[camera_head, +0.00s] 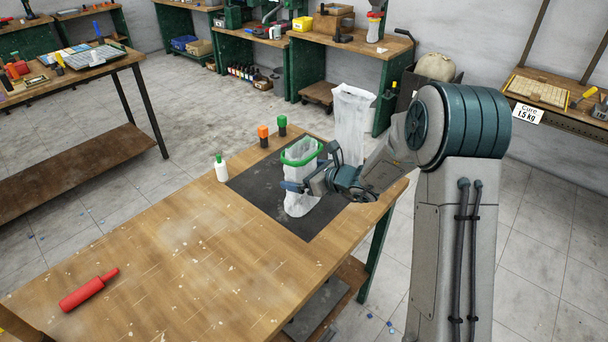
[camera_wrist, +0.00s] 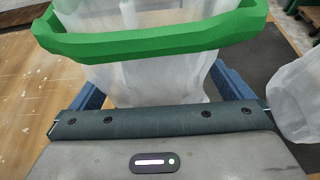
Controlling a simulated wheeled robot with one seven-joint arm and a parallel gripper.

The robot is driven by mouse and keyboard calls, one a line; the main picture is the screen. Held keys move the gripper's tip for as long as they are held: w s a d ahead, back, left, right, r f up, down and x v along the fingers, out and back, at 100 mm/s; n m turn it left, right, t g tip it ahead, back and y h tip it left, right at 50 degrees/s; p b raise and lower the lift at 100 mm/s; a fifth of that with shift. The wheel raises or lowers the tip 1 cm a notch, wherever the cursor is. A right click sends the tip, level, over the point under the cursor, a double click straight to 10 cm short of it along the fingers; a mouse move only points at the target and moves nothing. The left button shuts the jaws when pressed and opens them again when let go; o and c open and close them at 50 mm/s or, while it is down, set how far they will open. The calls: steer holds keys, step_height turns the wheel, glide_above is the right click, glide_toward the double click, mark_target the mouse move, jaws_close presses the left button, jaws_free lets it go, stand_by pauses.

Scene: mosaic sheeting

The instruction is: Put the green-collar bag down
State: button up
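The green-collar bag (camera_head: 297,171) is a translucent white bag with a green ring around its mouth. It is upright over the dark mat (camera_head: 262,185), and its lower end appears to rest there. In the wrist view, the bag (camera_wrist: 160,78) fills the middle, with its green collar (camera_wrist: 150,42) above the fingers. My gripper (camera_head: 313,170) is at the bag's right side, below the collar. Its blue fingers (camera_wrist: 162,88) are spread wide, one on each side of the bag. I cannot tell whether they touch it.
A tall white bag (camera_head: 350,115) stands behind my gripper; its foot is hidden. A white bottle with a green cap (camera_head: 221,168), an orange-topped bottle (camera_head: 263,135) and a green-topped one (camera_head: 282,125) line the mat's far side. A red bottle-shaped object (camera_head: 88,290) lies front left. The bench middle is clear.

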steer(key=shift+r+p, duration=0.25)
steer(key=shift+p, duration=0.05)
steer(key=b+v, duration=0.2)
steer(key=v, duration=1)
steer(key=s+a+r+n+g+h, duration=0.1)
steer(key=s+r+n+g+h, duration=0.15)
steer(key=s+n, duration=0.5)
steer(key=s+r+n+g+h, duration=0.1)
steer(key=s+n+g, duration=0.2)
steer(key=s+n, duration=0.5)
steer(key=s+d+r+n+h, duration=0.1)
steer(key=s+d+n+h, duration=0.6)
steer(key=s+d+n, duration=0.3)
steer(key=shift+s+d, duration=0.4)
steer(key=shift+s, duration=0.5)
